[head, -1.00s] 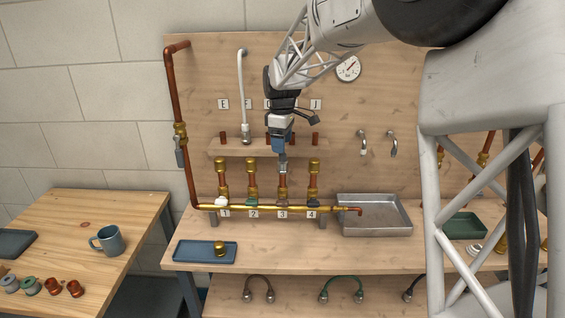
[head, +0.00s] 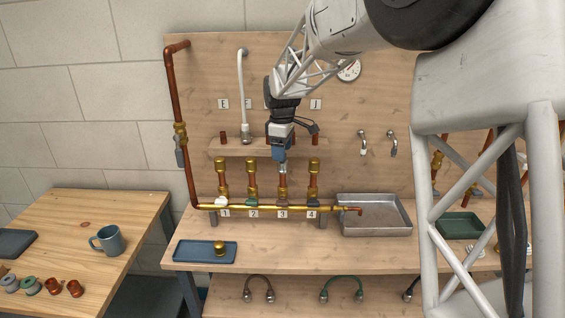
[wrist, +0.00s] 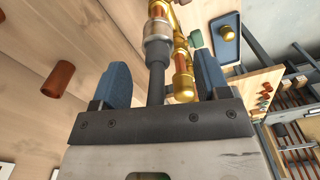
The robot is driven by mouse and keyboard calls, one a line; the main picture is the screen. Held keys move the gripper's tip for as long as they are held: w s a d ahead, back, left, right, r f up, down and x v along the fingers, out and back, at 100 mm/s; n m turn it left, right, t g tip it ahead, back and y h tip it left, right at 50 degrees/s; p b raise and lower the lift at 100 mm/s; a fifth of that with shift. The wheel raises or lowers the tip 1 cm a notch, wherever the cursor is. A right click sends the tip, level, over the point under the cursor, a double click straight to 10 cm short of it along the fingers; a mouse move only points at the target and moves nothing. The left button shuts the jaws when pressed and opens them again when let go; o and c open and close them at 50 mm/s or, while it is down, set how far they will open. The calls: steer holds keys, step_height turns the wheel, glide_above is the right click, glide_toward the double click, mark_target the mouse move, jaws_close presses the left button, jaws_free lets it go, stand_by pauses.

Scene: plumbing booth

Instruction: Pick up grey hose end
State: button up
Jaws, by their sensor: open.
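The grey hose end (wrist: 158,46) shows in the wrist view as a dark grey hose with a pale collar, standing between my blue fingers. My gripper (wrist: 161,68) is open, with one finger on each side of the hose and visible gaps to both. In the head view my gripper (head: 280,157) points down over the brass valve at label 3, and the pale end fitting (head: 283,168) shows just below the fingers. The rest of the grey hose is hidden by my gripper and arm there.
A brass manifold (head: 265,208) with several upright valves runs along the bench. A white hose (head: 241,90) stands left of my gripper on the wooden shelf (head: 225,150). A metal basin (head: 374,218) is at right, a blue tray (head: 190,251) at front left.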

steer(key=shift+w+f, duration=0.1)
steer(key=shift+f, duration=2.45)
steer(key=c, duration=1)
steer(key=shift+r, duration=0.15)
steer(key=shift+r, duration=0.9)
steer(key=shift+s+r, duration=0.2)
steer(key=shift+r, duration=0.6)
steer(key=s+d, duration=0.1)
steer(key=s, duration=0.4)
steer(key=s+d+r, duration=0.1)
steer(key=s, duration=0.4)
steer(key=s+d, duration=0.2)
steer(key=s, duration=0.3)
steer(key=shift+r, duration=0.15)
